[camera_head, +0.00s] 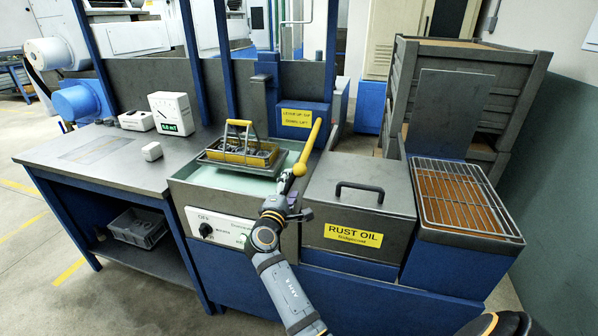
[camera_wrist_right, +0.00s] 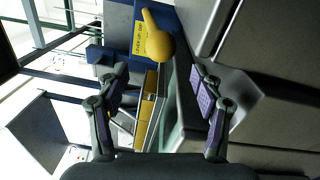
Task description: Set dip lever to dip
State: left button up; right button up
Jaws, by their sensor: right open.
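The yellow dip lever (camera_head: 311,140) is a rod with a round knob at its near end, beside the tank's right rim. Its knob (camera_wrist_right: 160,45) is also in the wrist view, ahead of and between the finger lines. A yellow label (camera_head: 297,118) about lever up and down is on the blue block behind. My right gripper (camera_head: 285,205) is just below and in front of the knob. In the wrist view the right gripper (camera_wrist_right: 160,85) is open and empty, with the knob beyond its fingertips. A basket (camera_head: 240,152) with yellow handles sits over the tank (camera_head: 215,178). My left gripper is not in view.
Right of the lever is a lidded rust oil box (camera_head: 350,200) with a black handle (camera_head: 360,187). Farther right is a wire rack (camera_head: 455,195).

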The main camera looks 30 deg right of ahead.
aim_at(297, 174)
jog(key=x, duration=0.9)
jog(key=shift+p, duration=0.3)
grip_shut()
